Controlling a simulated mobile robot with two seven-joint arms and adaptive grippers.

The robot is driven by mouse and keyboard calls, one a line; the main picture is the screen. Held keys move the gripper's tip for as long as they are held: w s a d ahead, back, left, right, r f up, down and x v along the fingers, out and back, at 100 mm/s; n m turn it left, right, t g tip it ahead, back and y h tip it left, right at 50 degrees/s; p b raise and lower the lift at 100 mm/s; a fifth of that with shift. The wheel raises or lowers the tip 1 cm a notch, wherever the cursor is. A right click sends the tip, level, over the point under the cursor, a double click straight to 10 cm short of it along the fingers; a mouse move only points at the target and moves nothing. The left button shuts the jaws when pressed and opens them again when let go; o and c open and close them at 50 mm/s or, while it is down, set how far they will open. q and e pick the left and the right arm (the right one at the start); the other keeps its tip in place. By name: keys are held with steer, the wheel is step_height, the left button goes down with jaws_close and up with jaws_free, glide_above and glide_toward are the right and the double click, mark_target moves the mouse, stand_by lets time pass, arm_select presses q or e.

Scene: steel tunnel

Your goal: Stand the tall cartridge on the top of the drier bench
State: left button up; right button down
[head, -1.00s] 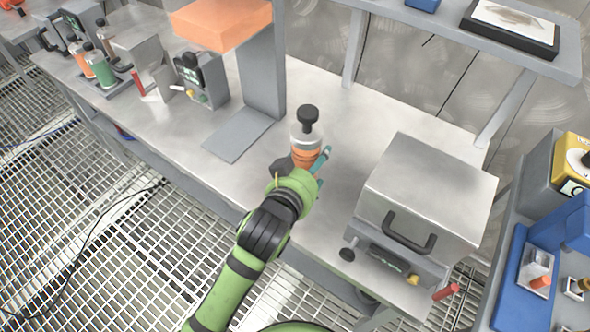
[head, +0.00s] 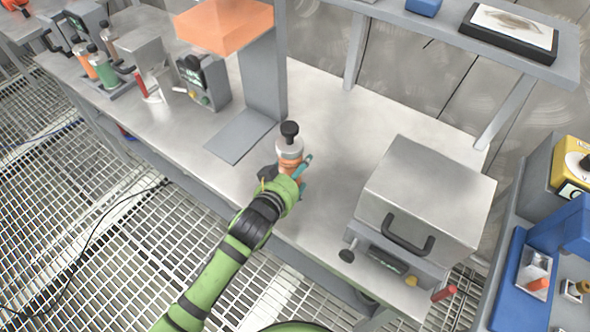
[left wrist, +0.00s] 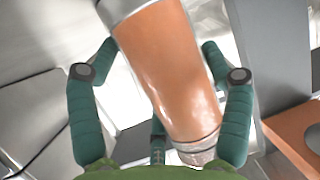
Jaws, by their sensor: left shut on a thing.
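The tall cartridge (head: 289,150) has an orange band, a clear and grey upper part and a black knob on top. My left gripper (head: 291,180) is shut around its orange part and holds it nearly upright at the bench top (head: 325,135). In the left wrist view the cartridge (left wrist: 170,70) fills the middle, tilted in the picture, with teal fingers (left wrist: 163,95) on both sides. Its lower end is partly hidden in the head view, so I cannot tell whether it touches the bench. My right gripper is not in view.
A steel box with a black handle (head: 425,195) stands to the right. An orange-topped column (head: 262,75) with a grey foot plate (head: 238,137) stands behind left. A shelf (head: 450,45) overhangs the back. The bench between column and box is clear.

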arm_select(q)
steer(key=shift+f, duration=0.1)
steer(key=o, duration=1.5)
steer(key=shift+s+a, duration=0.1)
steer(key=shift+s, duration=0.2)
steer(key=v, duration=1.1)
steer(key=shift+s+r, duration=0.1)
steer(key=shift+r, duration=0.3)
